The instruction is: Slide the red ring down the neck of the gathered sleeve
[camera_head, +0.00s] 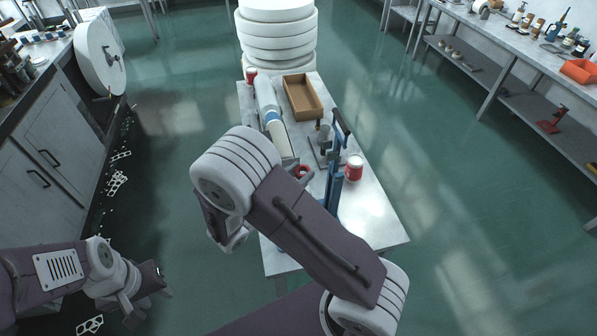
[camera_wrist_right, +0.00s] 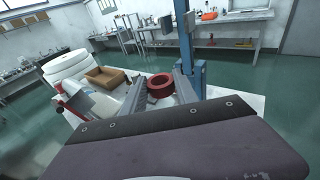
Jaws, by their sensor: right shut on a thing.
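The red ring (camera_wrist_right: 160,94) is between the two fingers of my right gripper (camera_wrist_right: 158,84) in the right wrist view, and the gripper is shut on it. In the head view the ring (camera_head: 303,170) shows over the table, partly hidden by my right arm. A white tube with a blue band (camera_head: 275,120) lies lengthwise on the table beyond the ring; I cannot tell whether it is the sleeve. No gathered neck can be made out. My left gripper (camera_head: 150,303) is low at the left, away from the table, with its fingers apart and empty.
The white table (camera_head: 375,215) holds an open brown tray (camera_head: 317,101), a blue upright stand (camera_head: 334,185) close to the ring, and a red-and-white can (camera_head: 354,167). The table's front right is clear. Benches stand along both sides.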

